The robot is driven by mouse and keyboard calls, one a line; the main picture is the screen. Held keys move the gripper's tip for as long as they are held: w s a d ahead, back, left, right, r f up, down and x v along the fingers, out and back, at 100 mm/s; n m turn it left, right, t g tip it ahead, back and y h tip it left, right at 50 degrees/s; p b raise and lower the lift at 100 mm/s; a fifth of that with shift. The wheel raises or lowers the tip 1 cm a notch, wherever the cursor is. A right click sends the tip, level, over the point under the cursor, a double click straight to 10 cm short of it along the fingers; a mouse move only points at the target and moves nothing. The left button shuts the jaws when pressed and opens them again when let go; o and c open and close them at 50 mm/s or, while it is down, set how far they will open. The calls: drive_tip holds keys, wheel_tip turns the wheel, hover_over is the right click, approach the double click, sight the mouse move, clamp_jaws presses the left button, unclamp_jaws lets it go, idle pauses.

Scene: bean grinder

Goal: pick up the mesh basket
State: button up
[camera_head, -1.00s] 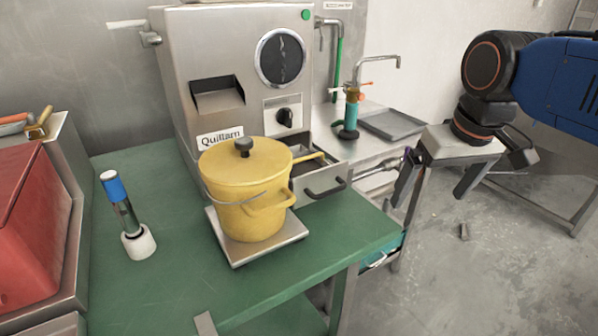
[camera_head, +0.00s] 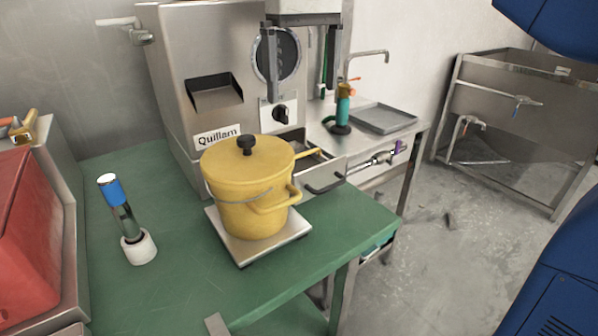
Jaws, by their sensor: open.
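I cannot make out a mesh basket in the current view. My gripper (camera_head: 302,92) is at the top centre, pointing down with its two fingers wide apart and nothing visible between them. It appears in front of the steel grinder machine (camera_head: 185,115), partly covering the round dial window (camera_head: 262,62). A yellow lidded pot (camera_head: 243,190) stands on a flat steel scale (camera_head: 250,251) below the gripper in the picture. An open drawer (camera_head: 328,183) with a dark handle sticks out behind the pot; its inside is mostly hidden.
The green table (camera_head: 180,290) is clear at the front left. A blue-capped bottle (camera_head: 118,203) leans in a white holder. A red box (camera_head: 25,235) is at the left edge.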

approach(301, 155)
wheel_tip(301, 155, down, 5)
drive_tip(key=shift+w+f, duration=0.15)
drive_tip(key=shift+f, duration=1.2)
drive_tip(key=shift+w+f, duration=0.1)
drive_tip(key=shift+f, duration=1.25)
drive_tip(key=c, duration=1.2)
drive_tip(key=shift+r, duration=0.15)
